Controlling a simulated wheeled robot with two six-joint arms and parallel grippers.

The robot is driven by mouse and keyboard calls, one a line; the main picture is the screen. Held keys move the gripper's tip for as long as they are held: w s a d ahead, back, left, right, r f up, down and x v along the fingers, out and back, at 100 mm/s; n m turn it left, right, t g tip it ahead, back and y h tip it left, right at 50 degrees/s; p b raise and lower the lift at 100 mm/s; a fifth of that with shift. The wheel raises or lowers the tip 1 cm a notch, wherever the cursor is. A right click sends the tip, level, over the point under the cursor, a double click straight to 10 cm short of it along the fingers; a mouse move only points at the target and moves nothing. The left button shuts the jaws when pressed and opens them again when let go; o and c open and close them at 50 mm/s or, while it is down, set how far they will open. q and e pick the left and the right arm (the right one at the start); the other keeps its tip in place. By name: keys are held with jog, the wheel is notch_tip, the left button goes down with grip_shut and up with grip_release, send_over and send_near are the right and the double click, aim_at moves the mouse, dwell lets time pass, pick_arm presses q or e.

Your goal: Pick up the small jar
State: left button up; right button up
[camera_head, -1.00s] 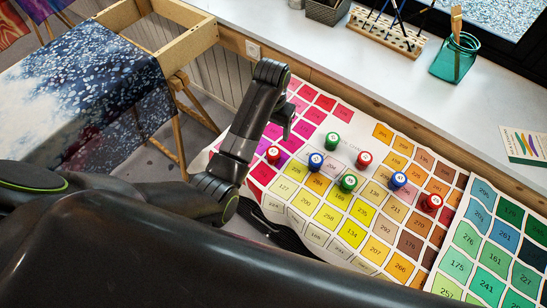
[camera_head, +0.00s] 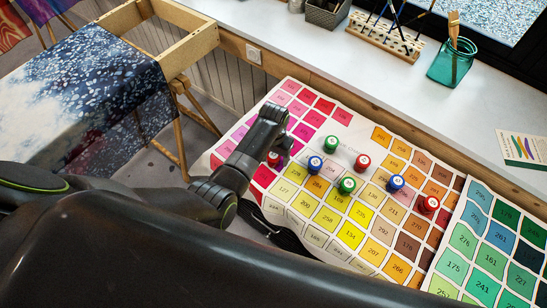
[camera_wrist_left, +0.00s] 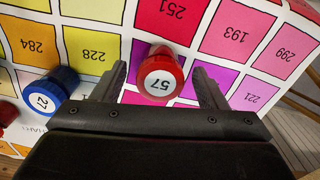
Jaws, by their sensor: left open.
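Several small jars with coloured caps stand on the colour chart. In the left wrist view a red jar (camera_wrist_left: 160,77) numbered 57 stands between my left gripper's (camera_wrist_left: 160,85) two open fingers, with a gap on each side. In the head view this red jar (camera_head: 273,159) is partly hidden by my left gripper (camera_head: 276,150). A blue jar (camera_wrist_left: 46,92) numbered 27 is just left of the fingers in the wrist view; it also shows in the head view (camera_head: 315,164). Green jars (camera_head: 331,144) (camera_head: 347,185), red jars (camera_head: 362,161) (camera_head: 428,205) and another blue jar (camera_head: 395,183) stand further right. My right gripper is not in view.
The colour chart (camera_head: 318,237) covers the work surface, with a green chart (camera_head: 490,245) at right. A white sill (camera_head: 330,55) behind holds a brush rack (camera_head: 385,35), a teal glass jar (camera_head: 453,62) and a card (camera_head: 525,148). A wooden frame (camera_head: 190,45) stands at left.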

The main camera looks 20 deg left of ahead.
pick_arm(q)
jog(key=shift+f, duration=0.3)
jog(key=c, duration=1.1)
